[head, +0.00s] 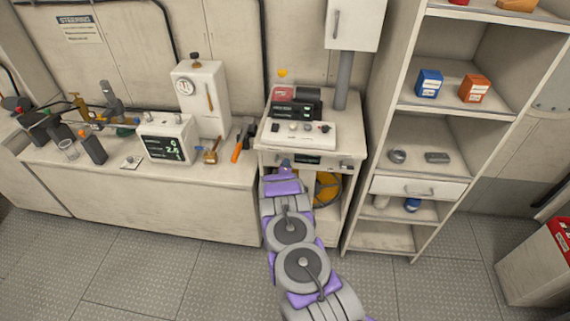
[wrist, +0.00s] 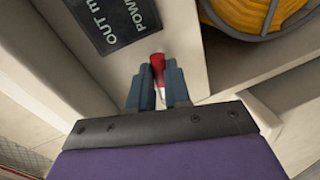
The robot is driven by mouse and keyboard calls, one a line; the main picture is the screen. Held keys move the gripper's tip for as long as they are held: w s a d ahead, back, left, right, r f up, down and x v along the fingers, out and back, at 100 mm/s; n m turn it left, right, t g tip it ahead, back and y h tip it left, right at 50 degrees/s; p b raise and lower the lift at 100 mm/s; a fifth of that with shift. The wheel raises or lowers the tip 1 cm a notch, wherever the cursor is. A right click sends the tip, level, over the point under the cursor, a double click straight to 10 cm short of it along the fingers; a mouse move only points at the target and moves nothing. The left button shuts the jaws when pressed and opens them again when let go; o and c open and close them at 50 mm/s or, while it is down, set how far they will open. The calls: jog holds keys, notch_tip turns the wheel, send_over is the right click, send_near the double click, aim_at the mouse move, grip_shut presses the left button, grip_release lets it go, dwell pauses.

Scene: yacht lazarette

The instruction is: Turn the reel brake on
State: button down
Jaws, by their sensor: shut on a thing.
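A small red-tipped lever (wrist: 157,62) stands on the pale front of the cabinet, beside a dark label plate (wrist: 112,22) with partly cut-off white lettering. My gripper (wrist: 157,84) is shut on this lever, with one blue-grey finger on each side. Its red end shows between and beyond the fingertips. In the head view, my gripper (head: 285,163) is at the upper front of the cabinet, and the lever is hidden there. A reel of yellow-orange hose (head: 326,188) sits in the open bay below. It also shows in the wrist view (wrist: 240,14).
A white control panel (head: 300,133) with knobs tops the cabinet. A counter (head: 150,196) with a gauge box, display unit and tools stands to the left. A shelf unit (head: 361,208) stands close on the right. The floor in front is mostly clear.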

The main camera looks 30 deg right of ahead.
jog(key=shift+a+r+n+p, duration=0.2)
jog(key=shift+r+n+p, duration=0.1)
jog(key=shift+n+p, duration=0.5)
jog(key=c, duration=1.3)
grip_release()
jog(key=shift+w+a+f, duration=0.1)
jog(key=shift+w+f, duration=0.05)
jog(key=shift+o, duration=1.1)
jog(key=shift+r, duration=0.2)
